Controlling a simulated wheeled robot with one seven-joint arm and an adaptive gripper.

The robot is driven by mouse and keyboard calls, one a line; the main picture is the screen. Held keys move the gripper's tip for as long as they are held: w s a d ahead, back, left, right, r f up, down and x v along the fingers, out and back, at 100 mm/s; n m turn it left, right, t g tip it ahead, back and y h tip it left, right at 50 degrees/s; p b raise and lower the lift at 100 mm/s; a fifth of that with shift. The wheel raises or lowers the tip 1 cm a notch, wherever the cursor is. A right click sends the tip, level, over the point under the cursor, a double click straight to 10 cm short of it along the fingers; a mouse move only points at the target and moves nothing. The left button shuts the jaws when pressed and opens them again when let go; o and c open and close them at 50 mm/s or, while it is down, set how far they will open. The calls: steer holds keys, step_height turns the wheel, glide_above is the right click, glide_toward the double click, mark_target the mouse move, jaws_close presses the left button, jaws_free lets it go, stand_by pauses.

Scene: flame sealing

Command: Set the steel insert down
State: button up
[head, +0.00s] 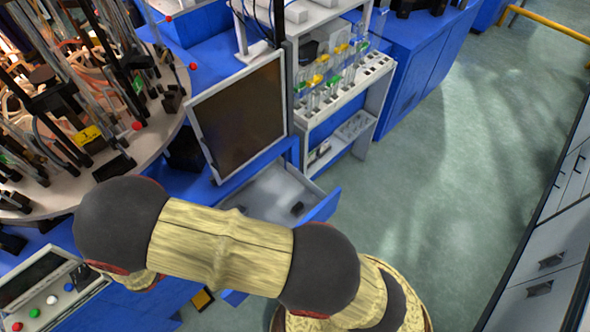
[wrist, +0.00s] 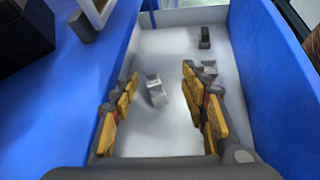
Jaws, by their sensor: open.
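In the wrist view my gripper (wrist: 159,78) is open, its yellow-padded fingers spread apart over the inside of a drawer. A small steel insert (wrist: 156,92) lies on the pale drawer floor (wrist: 165,135), between the fingers in the picture and apart from both. A second small metal piece (wrist: 209,68) lies just beyond the right finger, partly hidden by it. In the head view the open blue drawer (head: 322,206) shows below the monitor; my arm crosses in front and my gripper is hidden there.
A dark small block (wrist: 204,38) stands at the drawer's far end. The drawer's blue side wall (wrist: 270,75) rises close to the right finger. In the head view, a monitor (head: 240,115) and a white rack (head: 345,90) stand behind the drawer. Open floor (head: 460,130) lies right.

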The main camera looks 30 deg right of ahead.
steer(key=s+d+r+m+g+y, duration=0.1)
steer(key=d+r+m+g+y, duration=0.1)
steer(key=d+r+m, duration=0.55)
steer(key=s+d+r+m+g+y, duration=0.1)
steer(key=d+r+m+g+y, duration=0.3)
steer(key=r, duration=0.7)
steer(key=s+d+r+m+t+y, duration=0.2)
steer(key=s+d+r+m+t, duration=0.1)
steer(key=s+d+r+m, duration=0.1)
steer(key=s+d+r+m+t+y, duration=0.2)
steer(key=s+r+m, duration=0.4)
steer(key=r, duration=0.5)
steer(key=s+d+t, duration=0.1)
steer(key=s+d, duration=0.1)
steer(key=shift+s+d+r+y, duration=0.15)
steer(key=shift+d+y, duration=0.15)
steer(key=shift+d, duration=0.05)
